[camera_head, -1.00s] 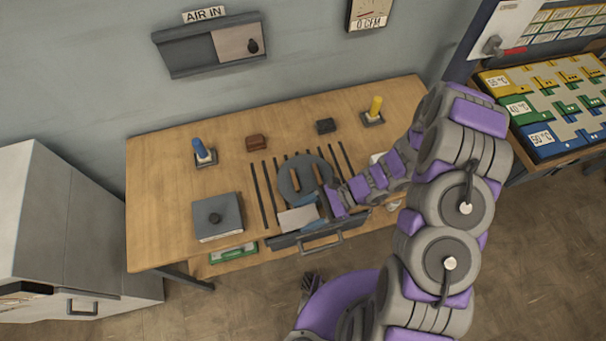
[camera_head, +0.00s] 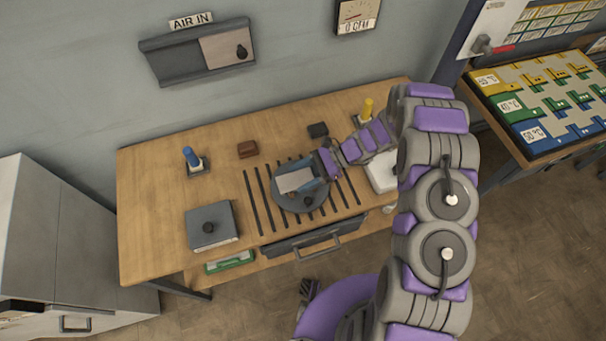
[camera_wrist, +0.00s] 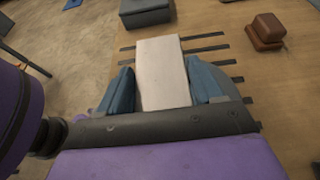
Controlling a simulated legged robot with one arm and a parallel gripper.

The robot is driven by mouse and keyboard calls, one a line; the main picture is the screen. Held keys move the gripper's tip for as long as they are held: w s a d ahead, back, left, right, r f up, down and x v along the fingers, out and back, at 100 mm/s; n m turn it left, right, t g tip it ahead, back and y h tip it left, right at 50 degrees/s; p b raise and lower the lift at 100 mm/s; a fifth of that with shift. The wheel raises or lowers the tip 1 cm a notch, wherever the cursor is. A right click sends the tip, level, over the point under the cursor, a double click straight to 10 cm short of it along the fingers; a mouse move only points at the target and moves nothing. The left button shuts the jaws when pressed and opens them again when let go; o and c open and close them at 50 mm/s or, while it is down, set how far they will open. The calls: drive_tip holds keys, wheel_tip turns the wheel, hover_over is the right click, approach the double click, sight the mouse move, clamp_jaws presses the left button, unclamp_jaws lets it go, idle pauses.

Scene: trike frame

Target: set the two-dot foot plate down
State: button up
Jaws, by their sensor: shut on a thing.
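My gripper (camera_head: 312,178) is shut on a pale rectangular plate (camera_head: 296,180), with one blue finger on each side of it. The wrist view shows the plate (camera_wrist: 161,70) between the fingers (camera_wrist: 164,90). No dots can be made out on the face in view.
A grey box with a knob (camera_head: 211,225) stands left, a blue peg (camera_head: 190,157) and brown block (camera_head: 247,149) behind. A black block (camera_head: 318,130) and yellow peg (camera_head: 368,106) stand at the back right.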

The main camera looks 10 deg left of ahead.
sight(303, 175)
drive_tip(key=shift+w+a, duration=0.2)
drive_tip(key=shift+w, duration=0.75)
drive_tip(key=shift+w+f, duration=0.1)
drive_tip(key=shift+f, duration=1.55)
drive_tip(key=o, duration=1.3)
drive_tip(key=shift+f, duration=0.1)
drive_tip(key=shift+c, duration=0.2)
drive_tip(key=shift+f+b, duration=0.2)
drive_tip(key=shift+b, duration=0.4)
drive_tip(key=p+v, duration=0.2)
drive_tip(key=v, duration=1.5)
drive_tip(key=shift+r+p, duration=0.4)
drive_tip(key=shift+r, duration=0.05)
drive_tip(key=shift+d, duration=0.15)
